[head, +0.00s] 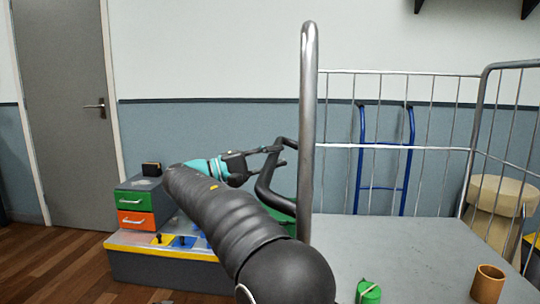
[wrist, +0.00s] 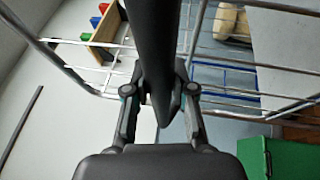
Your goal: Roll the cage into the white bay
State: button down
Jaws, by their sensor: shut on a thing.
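The cage (head: 400,240) has a grey deck, wire mesh walls and a thick metal upright at its near left corner. A black bent handle (head: 265,190) sticks out to the left of that upright. My gripper (head: 280,155) is at the upper part of the handle. In the wrist view my gripper (wrist: 160,108) has its two fingers on either side of the dark handle bar (wrist: 153,45), shut on it. The cage's wire rails also show there (wrist: 75,75). I cannot make out a white bay in either view.
A low unit with drawers (head: 138,205) and a yellow edge stands left of the cage. A blue hand truck (head: 385,160) leans at the wall behind it. A brown cup (head: 487,284) and a green item (head: 368,291) are at the deck's near edge. Wooden floor (head: 50,265) is clear at left.

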jog(key=shift+a, duration=0.5)
jog(key=shift+w, duration=0.1)
jog(key=c, duration=0.9)
grip_release()
jog(key=shift+a, duration=0.15)
jog(key=shift+c, duration=0.2)
jog(key=v, duration=0.7)
jog(key=shift+a, duration=0.2)
jog(key=shift+f, duration=0.1)
